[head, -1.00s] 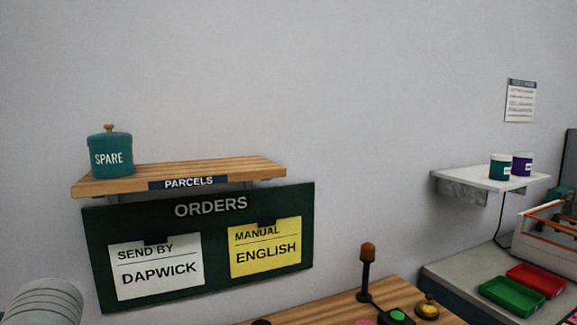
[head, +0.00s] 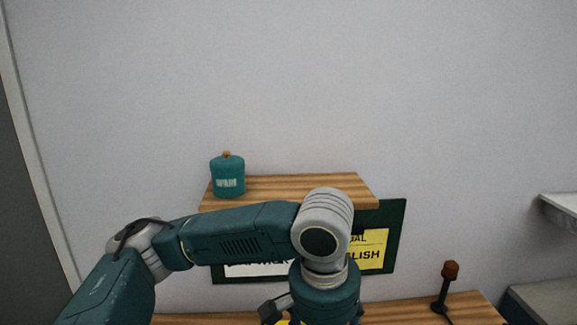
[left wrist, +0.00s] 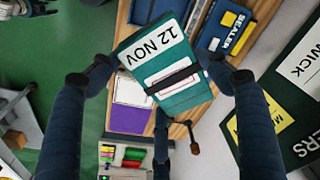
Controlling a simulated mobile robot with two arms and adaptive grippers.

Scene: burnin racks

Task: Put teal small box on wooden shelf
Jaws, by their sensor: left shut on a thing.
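The teal small box (left wrist: 165,65), with a white "12 NOV" label, a white-and-red label and a dark band, sits between the fingers of my left gripper (left wrist: 160,80) in the left wrist view. The gripper is shut on it. In the head view my left arm crosses in front of the shelf's lower edge, and the box is hidden behind or below the wrist. The wooden shelf (head: 295,184) is on the wall, with a teal lidded jar (head: 228,178) at its left end. Its middle and right are bare. My right gripper is not in view.
A dark green board (head: 394,222) with cards hangs below the shelf, partly covered by my arm. A wooden bench (head: 405,312) with a brown-topped post (head: 449,272) is below. A pale wall shelf (head: 562,202) is at the right edge.

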